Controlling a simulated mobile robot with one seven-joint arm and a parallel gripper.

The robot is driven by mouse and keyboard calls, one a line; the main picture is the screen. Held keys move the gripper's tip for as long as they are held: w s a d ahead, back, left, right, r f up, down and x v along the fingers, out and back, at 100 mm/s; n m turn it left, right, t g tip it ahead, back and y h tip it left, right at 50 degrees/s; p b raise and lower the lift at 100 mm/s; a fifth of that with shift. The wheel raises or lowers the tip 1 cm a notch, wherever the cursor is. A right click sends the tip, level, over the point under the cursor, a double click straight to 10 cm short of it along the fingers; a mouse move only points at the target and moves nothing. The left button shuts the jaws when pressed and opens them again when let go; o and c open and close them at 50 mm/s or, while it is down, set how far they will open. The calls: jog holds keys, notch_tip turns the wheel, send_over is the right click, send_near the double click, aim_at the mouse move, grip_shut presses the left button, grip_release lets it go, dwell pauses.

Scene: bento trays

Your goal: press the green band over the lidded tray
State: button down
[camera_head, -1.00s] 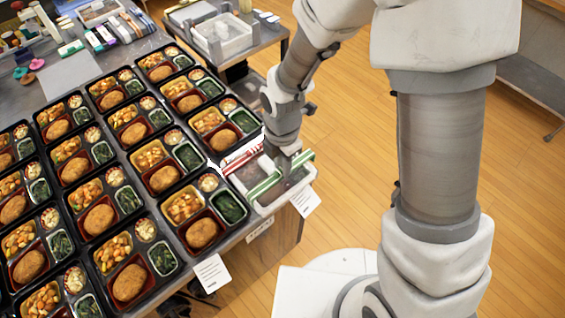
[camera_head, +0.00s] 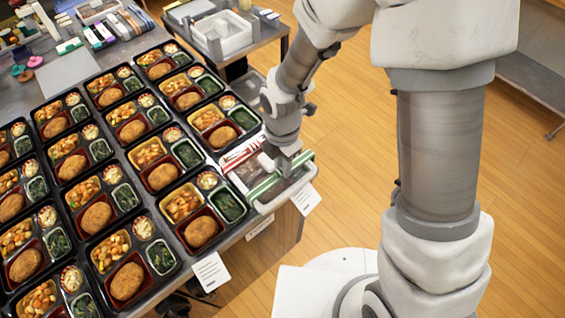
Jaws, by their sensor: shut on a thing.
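My gripper (camera_head: 285,168) points down over a pale bin at the table's near right corner. It is shut on what looks like a green band; the fingertips are small and partly hidden by the hand. A green band (camera_head: 264,187) shows at the front of the bin, and a green strip (camera_head: 301,161) shows just right of the fingers. I cannot tell whether they are one piece. Several black bento trays (camera_head: 228,205) with food stand in rows to the left. I cannot make out which tray has a lid.
Red-and-white strips (camera_head: 240,155) lie at the bin's back left. The pale bin (camera_head: 272,207) sits close against the nearest trays. A side table with a white container (camera_head: 224,40) stands behind. White tags (camera_head: 211,272) hang at the table edge.

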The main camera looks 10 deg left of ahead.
jog(key=shift+f+b, duration=0.7)
jog(key=shift+f, duration=0.3)
jog(key=shift+f, duration=0.1)
dwell(0.3)
jog(key=shift+c, duration=0.5)
grip_release()
jog(key=shift+r+p, duration=3.4)
jog(key=shift+r, duration=0.65)
jog(key=shift+c, duration=0.3)
